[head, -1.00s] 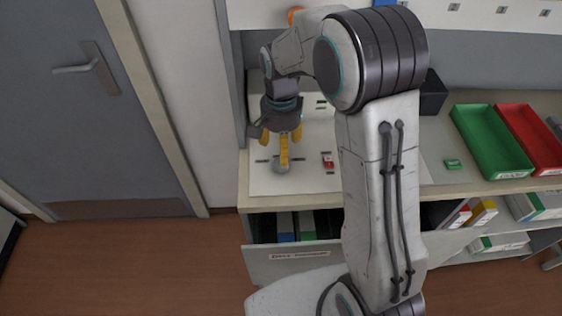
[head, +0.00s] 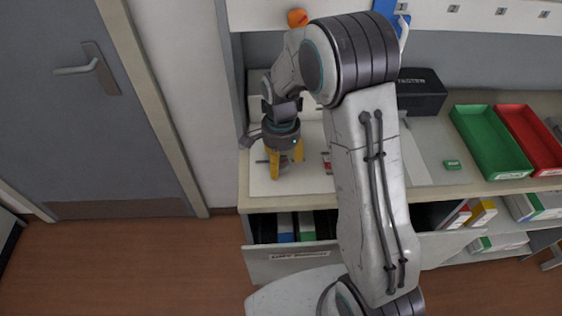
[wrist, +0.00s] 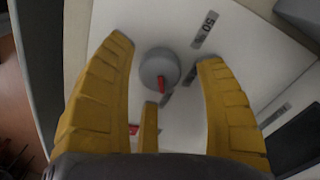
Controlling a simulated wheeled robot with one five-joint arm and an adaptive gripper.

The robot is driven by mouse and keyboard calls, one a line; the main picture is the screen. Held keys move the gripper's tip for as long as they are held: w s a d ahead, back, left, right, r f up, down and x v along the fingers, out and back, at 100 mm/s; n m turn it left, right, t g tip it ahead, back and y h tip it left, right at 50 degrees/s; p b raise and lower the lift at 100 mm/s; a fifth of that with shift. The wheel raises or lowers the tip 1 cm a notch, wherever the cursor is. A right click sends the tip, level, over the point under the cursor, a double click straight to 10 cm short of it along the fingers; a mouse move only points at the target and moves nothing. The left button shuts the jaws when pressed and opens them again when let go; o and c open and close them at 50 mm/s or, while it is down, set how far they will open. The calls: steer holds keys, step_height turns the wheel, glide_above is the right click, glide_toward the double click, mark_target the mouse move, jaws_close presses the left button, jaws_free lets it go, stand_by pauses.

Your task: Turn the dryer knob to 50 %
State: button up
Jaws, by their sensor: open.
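The dryer knob (wrist: 158,66) is a round grey dial with a red pointer, on a white panel (wrist: 230,40). In the wrist view its pointer aims down, and a label reading 50 (wrist: 205,30) lies up and to the right of it. My gripper (wrist: 165,60) is open, its yellow fingers spread on both sides of the knob, with a third finger below. I cannot tell whether any finger touches it. In the head view my gripper (head: 285,165) points down over the panel at the left end of the bench and hides the knob.
A red switch (head: 326,162) sits on the panel, right of my gripper. A black box (head: 422,97), a green tray (head: 488,143) and a red tray (head: 533,138) stand farther right. A drawer (head: 290,262) below the bench is open.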

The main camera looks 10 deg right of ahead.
steer(key=shift+f, duration=0.7)
steer(key=shift+c, duration=0.2)
steer(key=c, duration=1.2)
